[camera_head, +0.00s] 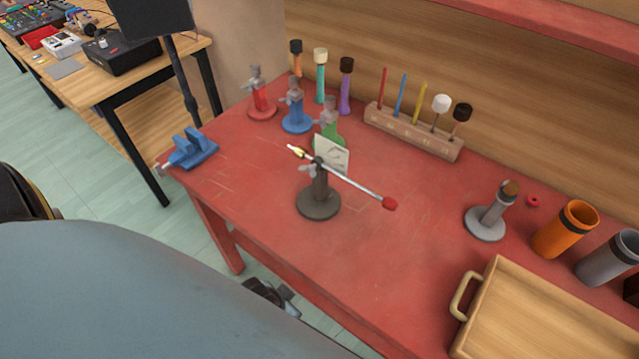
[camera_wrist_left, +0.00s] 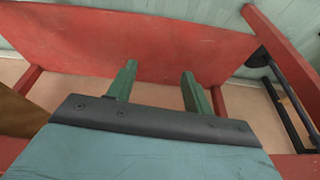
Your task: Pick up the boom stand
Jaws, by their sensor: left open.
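A pale card stands by the boom near the post. My left gripper (camera_wrist_left: 158,72) shows in the left wrist view with two green fingers apart and nothing between them. It faces the red table, and the stand is not in that view. My right gripper is not in view.
Red, blue and green small stands (camera_head: 296,118) and upright mallets are behind the boom stand. A wooden rack (camera_head: 412,132) holds several sticks. A blue clamp (camera_head: 192,150) is at the left edge. A grey stand (camera_head: 486,222), orange cup (camera_head: 565,230) and wooden tray (camera_head: 483,300) are right.

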